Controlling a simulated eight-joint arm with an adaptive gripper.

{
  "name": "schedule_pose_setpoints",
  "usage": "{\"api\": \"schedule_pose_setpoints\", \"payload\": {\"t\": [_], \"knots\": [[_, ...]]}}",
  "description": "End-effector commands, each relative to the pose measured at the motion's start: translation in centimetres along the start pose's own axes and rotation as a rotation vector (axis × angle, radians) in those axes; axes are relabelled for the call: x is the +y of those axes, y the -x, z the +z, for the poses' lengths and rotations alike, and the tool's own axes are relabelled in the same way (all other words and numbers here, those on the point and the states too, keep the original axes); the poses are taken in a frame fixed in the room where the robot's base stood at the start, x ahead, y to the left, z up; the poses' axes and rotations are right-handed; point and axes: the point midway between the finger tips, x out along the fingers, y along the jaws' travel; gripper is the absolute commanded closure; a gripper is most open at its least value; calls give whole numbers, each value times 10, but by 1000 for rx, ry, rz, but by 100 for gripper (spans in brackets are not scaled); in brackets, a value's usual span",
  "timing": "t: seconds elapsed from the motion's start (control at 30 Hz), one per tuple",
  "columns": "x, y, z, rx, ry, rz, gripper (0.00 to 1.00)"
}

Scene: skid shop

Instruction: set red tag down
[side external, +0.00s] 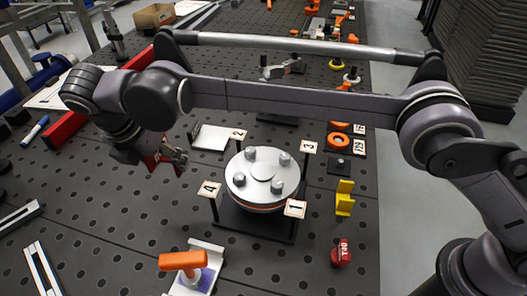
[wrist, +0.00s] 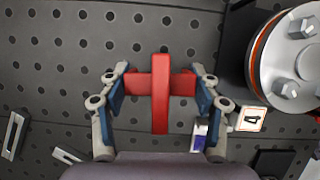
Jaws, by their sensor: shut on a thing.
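The red tag (wrist: 160,112) shows in the wrist view as a red cross-like piece, with a long bar crossing a shorter one. My gripper (wrist: 161,84) is shut on it, with a blue-padded finger on each side. In the side external view my gripper (side external: 167,160) is above the perforated table, left of the round flanged assembly. Only a little of the red tag (side external: 151,162) shows there, mostly hidden by the fingers. The tag appears clear of the table in the wrist view; its exact height I cannot tell.
The bolted flange (side external: 262,176) stands on a dark stand with numbered cards around it. An orange-handled tool (side external: 182,261), a yellow block (side external: 344,198) and a red round piece (side external: 341,252) stand nearby. Bare perforated table (side external: 110,215) lies left of the flange.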

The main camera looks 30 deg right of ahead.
Motion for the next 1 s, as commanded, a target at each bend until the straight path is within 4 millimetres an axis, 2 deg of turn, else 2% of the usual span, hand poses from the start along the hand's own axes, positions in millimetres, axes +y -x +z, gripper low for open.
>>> {"api": "schedule_pose_setpoints", "payload": {"t": [0.17,0.27,0.37,0.5,0.7,1.0], "knots": [[-4,12,12,0,-6,-2,61],[-13,15,30,0,-22,-8,61],[-30,16,58,1,-45,-18,61],[-64,17,101,2,-84,-35,61],[-120,17,152,3,-140,-57,61],[-220,12,205,3,-225,-92,61]]}}
